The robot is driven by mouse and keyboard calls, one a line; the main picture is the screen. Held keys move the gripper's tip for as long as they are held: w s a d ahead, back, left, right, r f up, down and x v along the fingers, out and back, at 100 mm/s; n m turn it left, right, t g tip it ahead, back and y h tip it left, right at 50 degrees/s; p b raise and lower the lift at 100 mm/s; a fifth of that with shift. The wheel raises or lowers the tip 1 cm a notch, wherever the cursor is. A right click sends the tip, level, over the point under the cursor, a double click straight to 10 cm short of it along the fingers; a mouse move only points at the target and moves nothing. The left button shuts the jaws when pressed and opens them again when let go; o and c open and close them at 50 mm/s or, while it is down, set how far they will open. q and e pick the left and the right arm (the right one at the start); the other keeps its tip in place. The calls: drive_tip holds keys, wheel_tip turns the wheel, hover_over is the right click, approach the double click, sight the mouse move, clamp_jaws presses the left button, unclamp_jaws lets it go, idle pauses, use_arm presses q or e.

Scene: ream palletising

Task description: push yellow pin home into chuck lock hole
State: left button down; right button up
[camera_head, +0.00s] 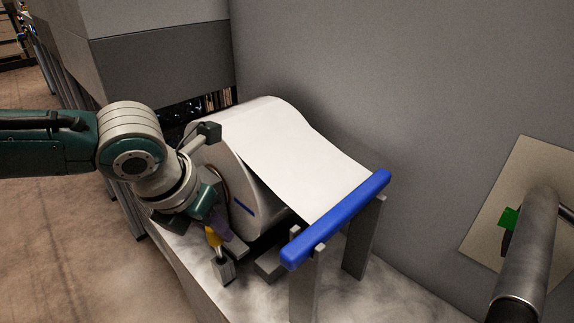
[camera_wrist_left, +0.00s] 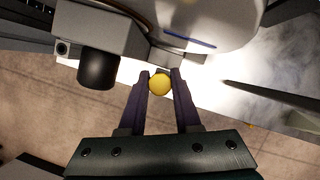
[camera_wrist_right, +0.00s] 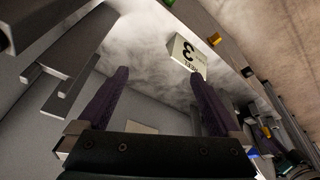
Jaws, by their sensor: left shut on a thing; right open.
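The yellow pin (camera_head: 213,237) shows at the lower left of the head view, with a grey block (camera_head: 223,268) just below it. In the left wrist view its round yellow head (camera_wrist_left: 160,85) sits between my fingertips. My left gripper (camera_head: 219,229) is shut on the pin, beside the end of the white paper roll (camera_head: 259,205). The chuck lock hole is not visible; the gripper and pin hide that area. My right gripper (camera_wrist_right: 158,78) is open, with nothing between its purple fingers in the right wrist view.
A white sheet runs from the roll to a blue bar (camera_head: 335,218) on grey posts. A dark cylinder (camera_wrist_left: 97,70) is close left of my left fingers. Bare floor is at left.

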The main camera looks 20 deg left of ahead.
sight(210, 239)
use_arm(q)
drive_tip(key=shift+f+b, duration=1.65)
drive_tip(key=shift+f, duration=0.35)
drive_tip(key=c, duration=1.1)
unclamp_jaws()
drive_tip(key=o, duration=0.6)
drive_tip(key=shift+a, duration=0.1)
